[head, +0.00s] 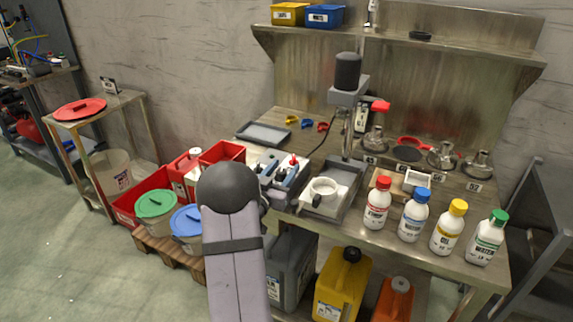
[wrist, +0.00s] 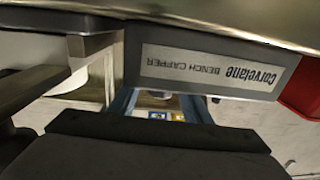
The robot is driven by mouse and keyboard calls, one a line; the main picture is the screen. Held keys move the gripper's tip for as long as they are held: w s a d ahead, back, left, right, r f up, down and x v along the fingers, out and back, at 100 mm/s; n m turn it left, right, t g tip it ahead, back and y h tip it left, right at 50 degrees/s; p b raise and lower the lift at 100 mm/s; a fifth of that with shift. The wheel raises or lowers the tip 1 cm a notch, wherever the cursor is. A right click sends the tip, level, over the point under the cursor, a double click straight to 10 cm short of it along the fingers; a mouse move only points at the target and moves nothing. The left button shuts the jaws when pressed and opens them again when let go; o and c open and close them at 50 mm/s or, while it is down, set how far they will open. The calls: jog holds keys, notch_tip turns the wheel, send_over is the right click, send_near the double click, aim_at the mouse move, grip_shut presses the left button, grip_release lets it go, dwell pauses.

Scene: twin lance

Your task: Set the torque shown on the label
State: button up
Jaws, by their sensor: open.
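In the wrist view a dark panel with a pale nameplate (wrist: 208,72) is close ahead. The plate reads "Corvetane BENCH CAPPER" upside down. I see no legible torque value and cannot make out a torque dial. My gripper (wrist: 162,106) is open and empty, its bluish fingers apart just below the panel in the picture.
Several capped bottles (head: 414,217) stand along the bench's front right. A grey tray (head: 264,134) lies at the back left. Red bins (head: 222,152) and lidded buckets (head: 155,203) are left of the bench.

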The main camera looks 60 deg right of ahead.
jog(key=shift+w+d, duration=0.1)
jog(key=shift+d, duration=1.15)
jog(key=c, duration=1)
jog(key=shift+r+g, duration=0.1)
jog(key=shift+g, duration=0.2)
jog(key=shift+s+m+g, duration=0.25)
jog(key=shift+m+g, duration=0.55)
jog(key=shift+g, duration=0.2)
jog(key=shift+c, duration=0.2)
